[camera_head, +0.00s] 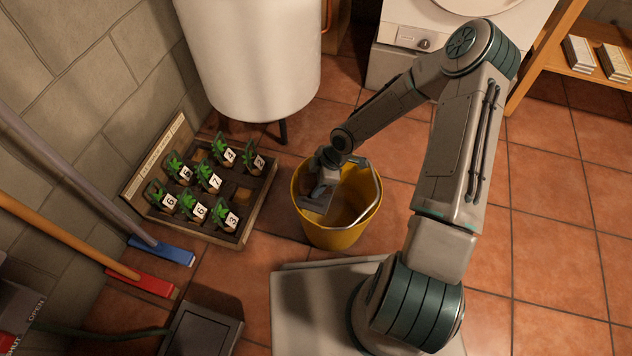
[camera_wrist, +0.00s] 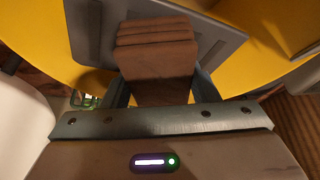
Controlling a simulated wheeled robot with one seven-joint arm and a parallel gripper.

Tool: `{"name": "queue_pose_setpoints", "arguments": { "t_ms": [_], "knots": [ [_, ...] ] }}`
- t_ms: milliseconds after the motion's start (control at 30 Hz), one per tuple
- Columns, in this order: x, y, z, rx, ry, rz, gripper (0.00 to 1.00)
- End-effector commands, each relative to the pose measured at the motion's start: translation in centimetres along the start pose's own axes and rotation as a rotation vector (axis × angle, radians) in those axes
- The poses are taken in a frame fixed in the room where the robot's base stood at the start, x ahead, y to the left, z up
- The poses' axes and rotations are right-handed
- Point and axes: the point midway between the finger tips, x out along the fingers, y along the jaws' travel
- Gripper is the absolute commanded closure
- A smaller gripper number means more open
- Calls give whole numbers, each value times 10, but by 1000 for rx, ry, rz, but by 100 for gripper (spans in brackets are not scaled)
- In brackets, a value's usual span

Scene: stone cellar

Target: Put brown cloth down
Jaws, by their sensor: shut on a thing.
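The brown cloth (camera_wrist: 157,50) shows in the wrist view as a folded, layered bundle between the fingers of my gripper (camera_wrist: 155,62). My gripper is shut on it. In the head view my gripper (camera_head: 318,200) reaches down into a yellow bucket (camera_head: 345,237), near its left inner side. The cloth cannot be made out in the head view. The yellow bucket wall (camera_wrist: 265,60) is close around the fingers in the wrist view. I cannot tell whether the cloth touches the bucket.
A wooden crate (camera_head: 195,228) of numbered potted plants stands left of the bucket. A white tank (camera_head: 255,60) stands behind. A blue broom head (camera_head: 160,250) and a red one (camera_head: 140,282) lie at left. Tiled floor (camera_head: 560,215) is clear at right.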

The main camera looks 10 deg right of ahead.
Motion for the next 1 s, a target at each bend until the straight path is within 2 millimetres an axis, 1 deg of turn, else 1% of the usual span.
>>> {"name": "queue_pose_setpoints", "arguments": {
  "t_ms": [200, 233, 300, 567, 667, 767, 867, 1000],
  "knots": [
    [3, 0, 1, 0, 0, 0, 68],
    [2, 0, 1, 0, 0, 0, 41],
    [2, 0, 1, 0, 0, 0, 24],
    [1, 0, 1, 0, 0, 0, 24],
    [-4, 0, -1, 0, 0, 1, 24],
    [-17, 0, -1, 1, 0, 2, 24],
    [-36, 0, -2, 2, 0, 2, 24],
    [-67, 0, -2, 2, 0, 3, 24]
  ]
}}
